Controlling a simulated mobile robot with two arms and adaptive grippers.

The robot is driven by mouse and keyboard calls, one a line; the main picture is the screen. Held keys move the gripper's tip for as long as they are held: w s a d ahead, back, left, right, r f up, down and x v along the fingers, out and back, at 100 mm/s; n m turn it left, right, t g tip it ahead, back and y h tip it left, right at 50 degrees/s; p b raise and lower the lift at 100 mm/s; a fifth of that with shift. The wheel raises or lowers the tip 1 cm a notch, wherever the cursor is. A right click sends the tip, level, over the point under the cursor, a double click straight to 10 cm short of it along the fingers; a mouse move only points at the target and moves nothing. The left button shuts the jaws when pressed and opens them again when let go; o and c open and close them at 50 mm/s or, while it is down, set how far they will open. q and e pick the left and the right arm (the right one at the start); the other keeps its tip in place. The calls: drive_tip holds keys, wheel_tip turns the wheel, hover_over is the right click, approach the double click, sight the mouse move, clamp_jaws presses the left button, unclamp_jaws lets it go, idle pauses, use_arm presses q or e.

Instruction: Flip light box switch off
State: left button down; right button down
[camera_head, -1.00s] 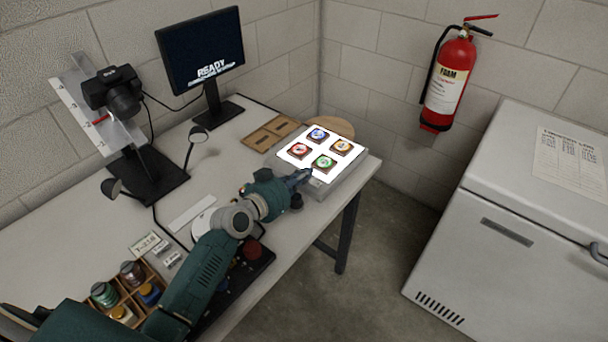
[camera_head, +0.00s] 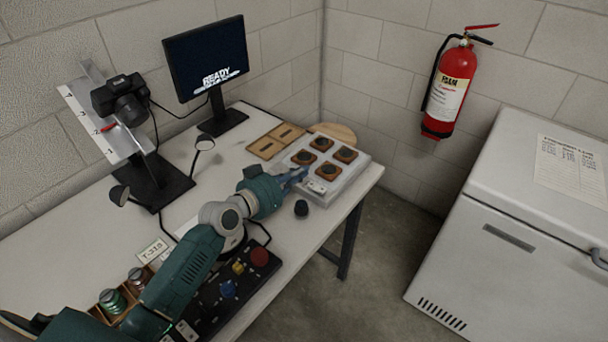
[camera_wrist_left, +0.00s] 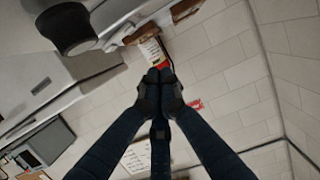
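The light box (camera_head: 341,178) lies at the right end of the table in the head view. Its top is grey and unlit, with dark round pieces in brown square mounts (camera_head: 327,170) on it. My left gripper (camera_head: 301,174) is at the box's near left edge, fingers pointing at it. The switch is hidden or too small to tell, and I cannot tell whether the fingers touch the box. My right gripper is not in view.
A black knob-like object (camera_head: 301,208) stands near the table's front edge. A brown tray (camera_head: 275,141), a monitor (camera_head: 205,60) and a camera stand (camera_head: 150,180) are behind. A control panel (camera_head: 235,285) lies below my arm. A fire extinguisher (camera_head: 450,95) hangs on the wall.

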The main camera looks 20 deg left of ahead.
use_arm(q)
drive_tip(key=v, duration=0.8)
drive_tip(key=shift+f+b, duration=0.3)
drive_tip(key=shift+b, duration=0.05)
drive_tip(key=shift+d, duration=0.1)
